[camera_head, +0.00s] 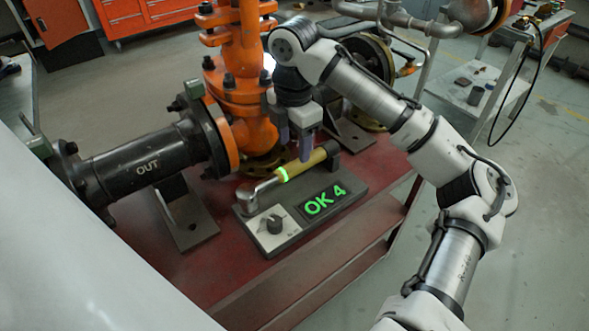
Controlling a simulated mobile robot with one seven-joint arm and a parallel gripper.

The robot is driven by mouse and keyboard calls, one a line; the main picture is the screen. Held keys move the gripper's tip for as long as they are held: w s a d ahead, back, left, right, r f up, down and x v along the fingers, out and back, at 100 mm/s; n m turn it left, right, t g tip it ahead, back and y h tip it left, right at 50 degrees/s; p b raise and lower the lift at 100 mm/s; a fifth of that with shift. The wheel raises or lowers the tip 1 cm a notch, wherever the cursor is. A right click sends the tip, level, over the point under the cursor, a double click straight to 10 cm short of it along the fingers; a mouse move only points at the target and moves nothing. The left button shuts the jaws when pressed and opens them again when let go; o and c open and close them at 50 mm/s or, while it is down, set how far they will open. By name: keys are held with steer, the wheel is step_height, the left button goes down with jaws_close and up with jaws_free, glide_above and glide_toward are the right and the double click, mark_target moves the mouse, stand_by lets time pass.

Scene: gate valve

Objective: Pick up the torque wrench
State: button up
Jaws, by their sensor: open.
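The torque wrench (295,167) lies on a grey tester block on the red bench. Its tan-yellow handle has a glowing green ring near the left end, and its grey metal head (252,194) rests at the block's left. A dark piece holds or covers its far right end. My gripper (294,145) points down above the handle, its fingers apart. The fingertips overlap the handle in this view; I cannot tell whether they reach around it or touch it.
An orange valve (240,75) stands close behind my gripper. A dark pipe (150,163) marked "OUT" lies left. The red bench's front strip (225,265) is clear.

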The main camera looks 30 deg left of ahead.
mark_target(294, 163)
steer(key=shift+s+d+f+b, duration=0.1)
steer(key=shift+s+f+b, duration=0.05)
steer(key=shift+f, duration=1.6)
steer(key=shift+s+d+f+b, duration=0.1)
steer(key=shift+f+b, duration=0.05)
steer(key=shift+f, duration=1.6)
jaws_close()
steer(key=shift+a+r, duration=0.1)
